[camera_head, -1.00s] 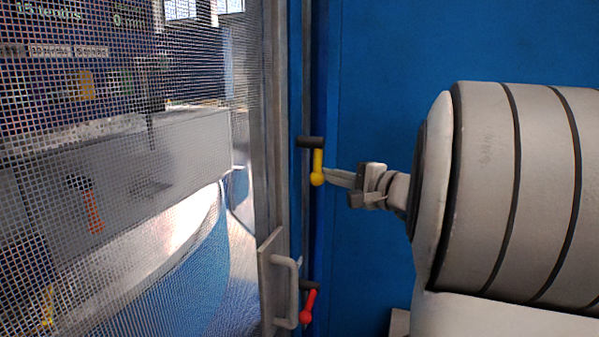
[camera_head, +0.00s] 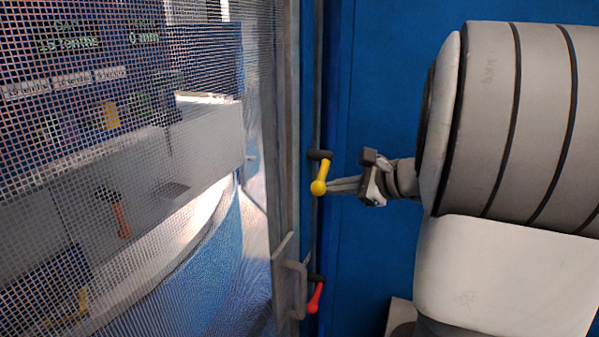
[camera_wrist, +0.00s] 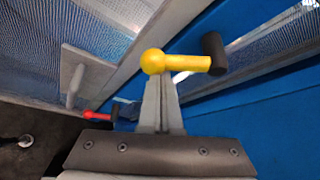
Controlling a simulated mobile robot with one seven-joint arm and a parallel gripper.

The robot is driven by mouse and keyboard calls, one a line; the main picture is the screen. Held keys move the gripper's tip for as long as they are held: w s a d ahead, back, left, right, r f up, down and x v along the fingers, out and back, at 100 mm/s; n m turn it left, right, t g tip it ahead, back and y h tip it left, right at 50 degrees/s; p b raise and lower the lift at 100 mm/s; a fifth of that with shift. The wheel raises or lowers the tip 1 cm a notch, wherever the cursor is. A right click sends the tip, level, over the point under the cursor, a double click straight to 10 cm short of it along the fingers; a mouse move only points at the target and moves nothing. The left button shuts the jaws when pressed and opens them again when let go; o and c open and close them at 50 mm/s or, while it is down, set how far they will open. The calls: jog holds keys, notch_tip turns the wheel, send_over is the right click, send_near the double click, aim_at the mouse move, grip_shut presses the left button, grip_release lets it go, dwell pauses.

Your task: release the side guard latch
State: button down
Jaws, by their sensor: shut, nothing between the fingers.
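A yellow latch lever with a ball end and a dark pivot (camera_head: 320,172) sits on the frame post beside the mesh guard (camera_head: 140,215). It hangs down, slightly tilted, with its ball at the lower end. My gripper (camera_head: 332,186) is shut and empty, its fingertips at the ball from the right; contact is likely but not certain. In the wrist view the yellow lever (camera_wrist: 182,63) lies across the tips of my shut fingers (camera_wrist: 158,82). A red lever (camera_head: 315,296) sits lower on the same post, and also shows in the wrist view (camera_wrist: 97,116).
A grey handle (camera_head: 297,290) stands on the guard's edge beside the red lever. A blue panel (camera_head: 375,90) lies behind my arm. Behind the mesh are a display (camera_head: 70,45) and an orange-handled lever (camera_head: 121,220).

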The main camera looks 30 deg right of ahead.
jog(key=shift+s+a+r, duration=0.25)
jog(key=shift+a+r, duration=0.15)
jog(key=shift+r, duration=0.35)
dwell(0.4)
notch_tip(320, 180, down, 4)
jog(key=d+b, duration=0.1)
jog(key=b, duration=0.2)
jog(key=w+d+v, duration=0.1)
jog(key=v, duration=0.9)
jog(key=shift+r+b, duration=0.35)
jog(key=shift+b, duration=0.1)
jog(key=shift+s+d, duration=0.1)
jog(key=shift+d, duration=0.05)
